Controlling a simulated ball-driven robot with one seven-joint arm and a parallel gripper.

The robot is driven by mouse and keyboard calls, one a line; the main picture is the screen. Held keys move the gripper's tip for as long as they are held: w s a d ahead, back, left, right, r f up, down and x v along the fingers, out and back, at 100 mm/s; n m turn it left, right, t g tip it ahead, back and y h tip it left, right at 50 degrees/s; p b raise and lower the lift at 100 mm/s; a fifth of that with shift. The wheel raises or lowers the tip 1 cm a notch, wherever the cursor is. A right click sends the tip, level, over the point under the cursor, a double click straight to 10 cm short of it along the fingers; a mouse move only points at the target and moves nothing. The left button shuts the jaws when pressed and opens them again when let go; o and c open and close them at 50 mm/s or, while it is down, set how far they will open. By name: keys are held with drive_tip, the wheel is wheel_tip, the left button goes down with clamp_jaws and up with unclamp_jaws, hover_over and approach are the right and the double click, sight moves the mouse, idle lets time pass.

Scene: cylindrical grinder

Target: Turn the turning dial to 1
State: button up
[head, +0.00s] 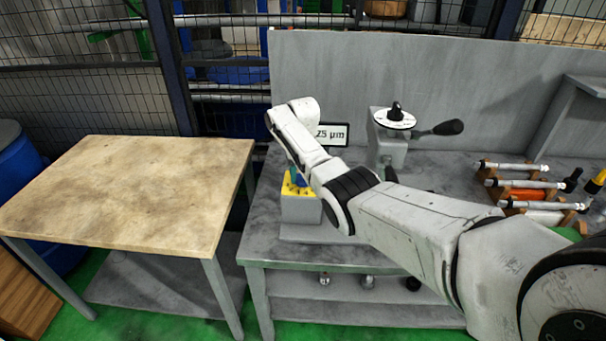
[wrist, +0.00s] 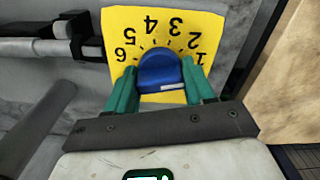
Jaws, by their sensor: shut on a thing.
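The turning dial (wrist: 158,70) is a blue knob on a yellow plate (wrist: 165,22) marked with black numbers 1 to 6. In the wrist view, 1 is at the right and 6 at the left. A white mark shows on the knob's lower right; which number it indicates I cannot tell. My gripper (wrist: 159,66) has its two green fingers shut on the knob, one on each side. In the head view, the yellow plate (head: 298,190) sits on a grey box at the bench's left end, and my arm partly hides the knob.
A "25 µm" sign (head: 333,134) stands behind my wrist. A handwheel with a black handle (head: 396,118) stands to the right. Several gauges lie on wooden holders (head: 520,184) farther right. A bare wooden-topped table (head: 130,190) is at the left.

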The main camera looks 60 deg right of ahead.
drive_tip(key=shift+f, duration=0.1)
drive_tip(key=o, duration=1)
wheel_tip(320, 180, up, 11)
drive_tip(key=b, duration=0.1)
idle(0.6)
